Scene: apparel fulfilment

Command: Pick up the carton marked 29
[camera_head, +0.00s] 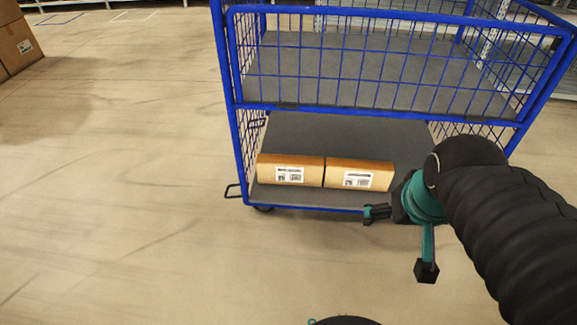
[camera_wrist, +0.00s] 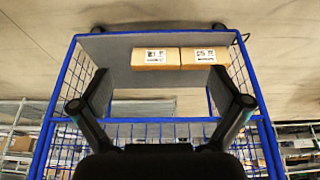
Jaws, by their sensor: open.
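Two brown cartons with white labels sit side by side on the lower deck of a blue wire cart. In the head view they are a left carton (camera_head: 306,172) and a right carton (camera_head: 340,183). The wrist view shows the same pair at the top, a left one (camera_wrist: 140,57) and a right one (camera_wrist: 190,58). The label print is too small to read, so I cannot tell which is marked 29. My gripper (camera_head: 400,241) is open and empty, in front of the cart and right of the cartons. Its spread fingers (camera_wrist: 160,104) also show in the wrist view, apart from the cartons.
The cart's upper shelf (camera_head: 345,72) hangs over the lower deck (camera_head: 340,130), with blue mesh sides and front rail. The upper shelf looks empty. Stacked brown boxes (camera_head: 15,45) stand at the far left. The floor left of the cart is clear.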

